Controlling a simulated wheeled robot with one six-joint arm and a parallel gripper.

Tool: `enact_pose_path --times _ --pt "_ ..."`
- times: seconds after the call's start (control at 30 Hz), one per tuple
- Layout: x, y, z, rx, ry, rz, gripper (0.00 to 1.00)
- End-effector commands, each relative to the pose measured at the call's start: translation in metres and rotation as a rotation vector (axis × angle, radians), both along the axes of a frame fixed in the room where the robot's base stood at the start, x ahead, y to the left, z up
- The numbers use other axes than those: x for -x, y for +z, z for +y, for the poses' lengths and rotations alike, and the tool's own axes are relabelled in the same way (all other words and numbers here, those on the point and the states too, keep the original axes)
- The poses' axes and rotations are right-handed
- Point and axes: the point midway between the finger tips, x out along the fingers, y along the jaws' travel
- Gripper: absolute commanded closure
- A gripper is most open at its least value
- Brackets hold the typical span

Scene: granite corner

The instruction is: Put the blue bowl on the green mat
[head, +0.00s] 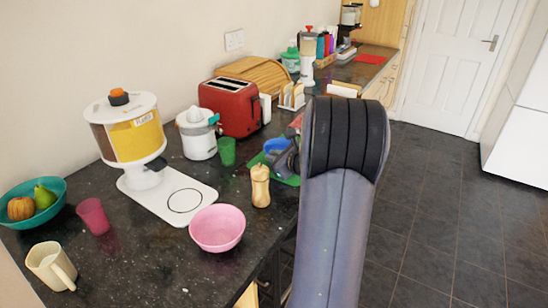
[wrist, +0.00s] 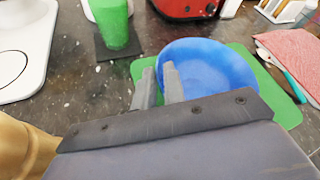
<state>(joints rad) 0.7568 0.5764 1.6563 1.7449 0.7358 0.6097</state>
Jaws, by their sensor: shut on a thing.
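The blue bowl (wrist: 212,68) is upright in the wrist view, over the green mat (wrist: 290,114), whose edges show on both sides of it. I cannot tell whether its base touches the mat. My gripper (wrist: 160,80) is shut on the bowl's left rim, one finger outside and one inside. In the head view the blue bowl (head: 275,145) and the green mat (head: 257,160) are partly hidden by my arm and gripper (head: 284,156).
A green cup (wrist: 112,24) on a dark coaster stands left of the mat. A wooden pepper mill (head: 260,187) stands nearer. A red cloth (wrist: 292,55) and a teal-handled utensil (wrist: 281,73) lie right of the bowl. The red toaster (head: 234,107) is behind.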

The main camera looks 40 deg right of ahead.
Motion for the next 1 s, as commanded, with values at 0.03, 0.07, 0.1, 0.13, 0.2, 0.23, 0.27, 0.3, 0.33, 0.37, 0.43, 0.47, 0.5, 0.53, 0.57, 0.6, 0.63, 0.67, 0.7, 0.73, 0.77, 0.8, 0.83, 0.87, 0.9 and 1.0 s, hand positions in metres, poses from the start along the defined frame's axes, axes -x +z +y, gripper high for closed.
enact_pose_path --times 0.03,0.07,0.1,0.13,0.2,0.23,0.27,0.3,0.33,0.37,0.43,0.47,0.5,0.53,0.57,0.6,0.63,0.67,0.7,0.73,0.77,0.8,0.83,0.87,0.9,1.0 --pt "0.0 0.0 0.0 -0.001 -0.001 0.001 1.0" --pt "0.0 -0.001 0.0 -0.001 -0.001 0.002 0.87" --pt "0.0 -0.001 0.0 -0.001 -0.001 0.002 0.84" --pt "0.0 -0.001 0.0 -0.001 -0.001 0.002 0.81" --pt "0.0 -0.001 0.0 -0.001 -0.001 0.002 0.75" --pt "0.0 -0.001 0.0 -0.001 -0.001 0.002 0.73" --pt "0.0 -0.001 0.0 -0.001 -0.001 0.002 0.71" --pt "0.0 0.0 0.0 -0.001 -0.001 0.002 0.67" --pt "0.0 0.0 0.0 -0.001 -0.001 0.002 0.67" --pt "0.0 0.0 0.0 -0.001 -0.001 0.002 0.67" --pt "0.0 0.0 0.0 -0.001 -0.001 0.002 0.67" --pt "0.0 0.0 0.0 -0.001 -0.001 0.002 0.67" --pt "0.0 0.0 0.0 -0.001 -0.001 0.002 0.67" --pt "0.001 0.0 0.0 -0.001 -0.001 0.002 0.67" --pt "0.001 0.0 0.0 -0.001 -0.001 0.002 0.67" --pt "0.003 0.001 -0.001 0.001 -0.002 0.001 0.67" --pt "0.005 0.002 -0.001 0.001 -0.002 0.001 0.67" --pt "0.008 0.003 -0.001 0.001 -0.002 0.001 0.67" --pt "0.012 0.005 -0.001 0.002 -0.002 0.001 0.67" --pt "0.016 0.006 -0.002 0.001 -0.003 0.001 0.67" --pt "0.021 0.008 -0.002 0.0 -0.004 0.001 0.67" --pt "0.028 0.011 -0.002 0.001 -0.004 -0.001 0.67" --pt "0.034 0.013 -0.002 0.002 -0.004 0.0 0.67" --pt "0.04 0.015 -0.003 0.002 -0.005 0.0 0.67" --pt "0.048 0.019 -0.003 0.003 -0.004 0.0 0.67" --pt "0.067 0.026 -0.003 0.002 -0.005 0.0 0.67"
